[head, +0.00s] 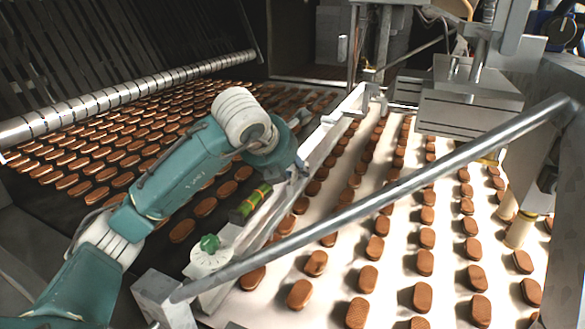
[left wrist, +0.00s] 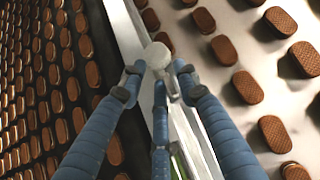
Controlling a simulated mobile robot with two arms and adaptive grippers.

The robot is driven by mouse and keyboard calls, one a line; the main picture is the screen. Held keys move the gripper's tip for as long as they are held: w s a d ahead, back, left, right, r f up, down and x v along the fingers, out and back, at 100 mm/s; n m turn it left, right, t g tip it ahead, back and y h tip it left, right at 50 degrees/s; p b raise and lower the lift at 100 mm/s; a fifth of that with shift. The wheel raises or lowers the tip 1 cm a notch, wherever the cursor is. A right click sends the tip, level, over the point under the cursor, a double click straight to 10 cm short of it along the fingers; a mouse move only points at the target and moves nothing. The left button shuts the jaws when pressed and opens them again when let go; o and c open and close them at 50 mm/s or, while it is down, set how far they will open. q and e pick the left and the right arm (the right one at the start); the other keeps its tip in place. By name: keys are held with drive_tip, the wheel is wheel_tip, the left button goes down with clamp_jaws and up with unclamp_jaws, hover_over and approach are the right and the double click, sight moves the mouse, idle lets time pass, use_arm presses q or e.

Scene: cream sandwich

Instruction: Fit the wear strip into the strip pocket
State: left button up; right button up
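My left gripper (head: 296,168) is at the long pale metal rail (head: 325,137) between the dark belt and the white belt. In the left wrist view, its three blue fingers (left wrist: 158,76) come together around a small pale rounded piece (left wrist: 157,55) above the rail. I cannot tell whether they grip this piece or only surround it, nor whether it is part of the wear strip. I cannot make out the strip pocket; the hand covers part of the rail. My right gripper is not in view.
A green and orange block (head: 250,203) and a green knob (head: 209,243) on a white disc sit along the rail. Rows of biscuits lie on the dark belt (head: 140,225) and white belt (head: 385,225). A grey bar (head: 400,190) crosses in front.

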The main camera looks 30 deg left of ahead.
use_arm(q)
drive_tip(key=shift+a, duration=0.1)
drive_tip(key=shift+s+r, duration=0.15)
drive_tip(key=v, duration=0.7)
drive_tip(key=shift+s+r, duration=0.25)
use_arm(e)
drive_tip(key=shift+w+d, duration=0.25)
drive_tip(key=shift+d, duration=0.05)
